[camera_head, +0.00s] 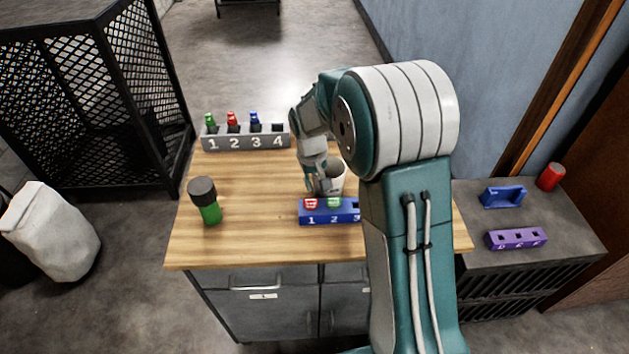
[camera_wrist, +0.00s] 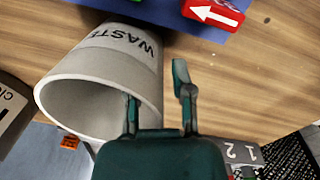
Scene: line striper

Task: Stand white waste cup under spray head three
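The white waste cup (camera_head: 334,173) stands on the wooden table behind the blue rack; my arm partly hides it. In the wrist view the cup (camera_wrist: 105,80) shows its "WASTE" lettering and open mouth. My gripper (camera_head: 318,186) is at the cup. In the wrist view my gripper's fingers (camera_wrist: 157,100) are apart, one at the cup's mouth, apparently inside the rim, the other outside with a gap to the wall. The blue rack (camera_head: 322,218), numbered 1, 2, 3, holds a red piece (camera_head: 311,203) at 1 and a green piece (camera_head: 334,202) at 2. My arm hides its right end.
A grey rack (camera_head: 247,142) numbered 1 to 4 holds green, red and blue pieces at 1 to 3. A green bottle with a dark cap (camera_head: 205,201) stands at the left. A side cabinet holds a purple rack (camera_head: 516,238), a blue holder (camera_head: 503,195) and a red can (camera_head: 550,177).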

